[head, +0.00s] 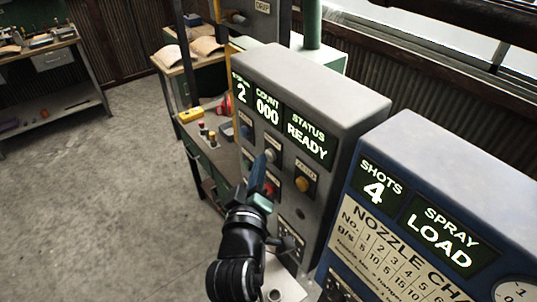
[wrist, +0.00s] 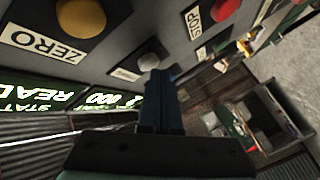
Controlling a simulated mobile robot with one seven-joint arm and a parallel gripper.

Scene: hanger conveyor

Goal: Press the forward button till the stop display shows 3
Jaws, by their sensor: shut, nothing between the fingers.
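The grey control box (head: 345,95) has a lit stop display (head: 242,92) showing 2. My gripper (head: 266,165) is shut and empty, with its fingertips at the button panel. In the wrist view my gripper (wrist: 161,74) points at a pale round button (wrist: 148,60); the pale button also shows in the head view (head: 270,156). Its tips are close to this button, and I cannot tell if they touch it. The pale button's label (wrist: 126,75) is too blurred to read. I cannot tell which button is the forward one.
The count display (head: 267,105) reads 000 and the status display (head: 307,138) reads READY. A yellow button (head: 302,184) labelled ZERO and a red button (wrist: 226,10) beside a STOP label are near. A blue spray box (head: 430,150) stands to the right.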

